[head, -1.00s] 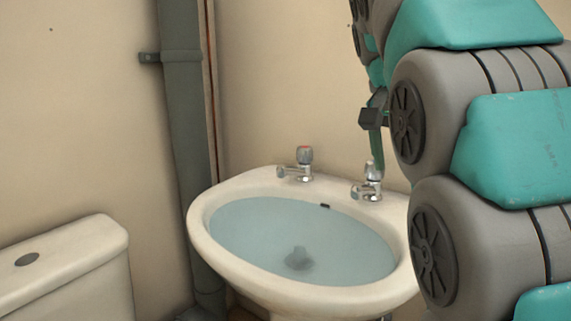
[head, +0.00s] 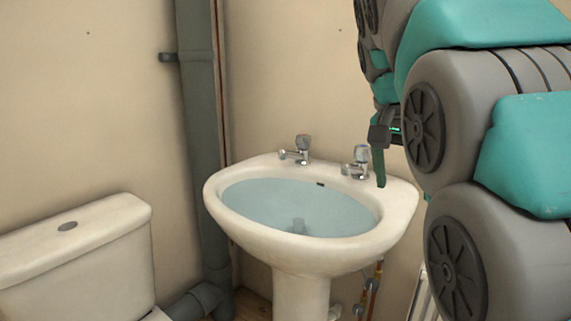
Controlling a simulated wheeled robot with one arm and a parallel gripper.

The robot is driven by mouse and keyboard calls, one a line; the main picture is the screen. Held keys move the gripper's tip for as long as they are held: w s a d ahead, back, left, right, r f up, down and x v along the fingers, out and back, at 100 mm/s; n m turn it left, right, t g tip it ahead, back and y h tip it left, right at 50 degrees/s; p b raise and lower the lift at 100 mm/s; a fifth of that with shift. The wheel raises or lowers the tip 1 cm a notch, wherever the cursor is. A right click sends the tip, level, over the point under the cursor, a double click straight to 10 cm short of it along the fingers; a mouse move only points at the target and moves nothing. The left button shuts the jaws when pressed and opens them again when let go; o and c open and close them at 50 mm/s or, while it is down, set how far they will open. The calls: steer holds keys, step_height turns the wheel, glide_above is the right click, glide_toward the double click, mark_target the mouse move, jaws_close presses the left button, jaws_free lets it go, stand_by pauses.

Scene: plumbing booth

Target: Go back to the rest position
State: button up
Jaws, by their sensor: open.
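My gripper (head: 379,160) shows in part at the right of the head view, in front of the wall and close to the right tap of the basin in the picture. My arm hides most of it. The visible finger is dark green and points down. Nothing shows held in it. The white basin (head: 240,229) stands on a pedestal and is full of water (head: 262,200). A dark grey object (head: 299,226) lies under the water near the bowl's front. The left tap (head: 302,148) and the right tap (head: 360,162) are chrome and stand on the back rim.
A white toilet cistern (head: 85,262) stands at the lower left. A thick grey pipe (head: 202,130) runs up the wall between cistern and basin. Thin copper supply pipes (head: 373,290) show below the basin at right. The wall above the basin is bare.

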steer(key=s+a+f+n+g+y, duration=0.1)
steer(key=s+f+n, duration=0.3)
steer(key=s+f, duration=0.9)
steer(key=s+a+f+n+g+y, duration=0.2)
steer(key=s+a+f+n+g, duration=0.1)
steer(key=s+f, duration=1.1)
step_height(320, 180, down, 4)
steer(key=shift+a+r+n, duration=0.1)
steer(key=shift+a+n, duration=0.25)
steer(key=shift+n, duration=0.55)
